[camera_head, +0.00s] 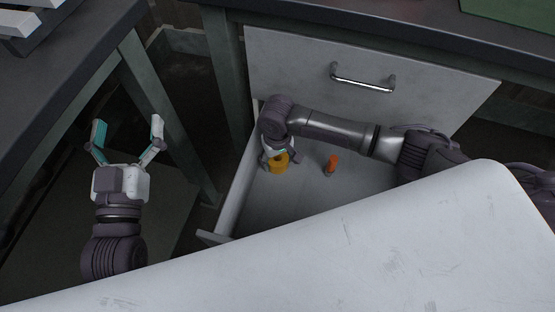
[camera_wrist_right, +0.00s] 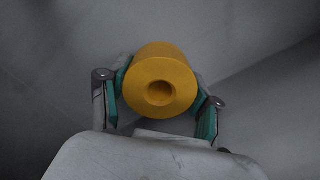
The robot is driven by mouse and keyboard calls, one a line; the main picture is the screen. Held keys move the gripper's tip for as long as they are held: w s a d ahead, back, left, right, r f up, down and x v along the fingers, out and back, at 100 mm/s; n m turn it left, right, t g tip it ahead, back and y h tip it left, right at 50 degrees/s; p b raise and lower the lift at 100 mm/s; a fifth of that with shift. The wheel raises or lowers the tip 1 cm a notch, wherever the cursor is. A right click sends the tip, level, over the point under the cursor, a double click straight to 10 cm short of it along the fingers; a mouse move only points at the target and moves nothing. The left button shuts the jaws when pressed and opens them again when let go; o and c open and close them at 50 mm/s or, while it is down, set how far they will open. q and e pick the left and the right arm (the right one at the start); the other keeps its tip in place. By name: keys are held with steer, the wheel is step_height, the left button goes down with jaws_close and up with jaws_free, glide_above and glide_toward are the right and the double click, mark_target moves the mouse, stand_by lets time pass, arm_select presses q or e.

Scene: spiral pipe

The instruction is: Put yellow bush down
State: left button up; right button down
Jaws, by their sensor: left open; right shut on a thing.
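The yellow bush (camera_head: 279,166) is a short cylinder with a hole in its end. It is at the left rear of the open drawer in the head view. My right gripper (camera_head: 278,157) reaches down into the drawer and is shut on it. In the right wrist view the yellow bush (camera_wrist_right: 160,82) sits between the two teal-padded fingers of the right gripper (camera_wrist_right: 161,100), its holed end facing the camera. I cannot tell whether it touches the drawer floor. My left gripper (camera_head: 127,142) is open and empty, left of the drawer.
The open drawer (camera_head: 285,207) also holds a small orange-topped piece (camera_head: 332,165) right of the bush. A closed drawer front with a metal handle (camera_head: 363,82) is above. A dark table (camera_head: 62,90) stands at the left. A pale scratched surface (camera_head: 300,265) covers the foreground.

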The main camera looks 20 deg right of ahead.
stand_by(0.3)
steer(key=shift+c, duration=1.2)
jaws_free()
steer(key=shift+f, duration=0.1)
steer(key=shift+r, duration=0.35)
step_height(320, 180, up, 4)
steer(key=shift+f+p, duration=0.25)
steer(key=shift+p, duration=0.75)
arm_select(q)
steer(key=s+a+f+g+y, duration=0.1)
steer(key=s+f+g, duration=0.1)
steer(key=f+g, duration=0.2)
steer(key=s+a+f+g+y+p, duration=0.1)
steer(key=s+a+f+g, duration=0.1)
steer(key=f+g, duration=0.3)
step_height(320, 180, down, 4)
steer(key=shift+s+r+y, duration=0.1)
steer(key=shift+s+y, duration=0.25)
steer(key=shift+y, duration=0.05)
arm_select(e)
step_height(320, 180, up, 4)
steer(key=shift+f, duration=0.2)
arm_select(q)
steer(key=shift+a, duration=0.1)
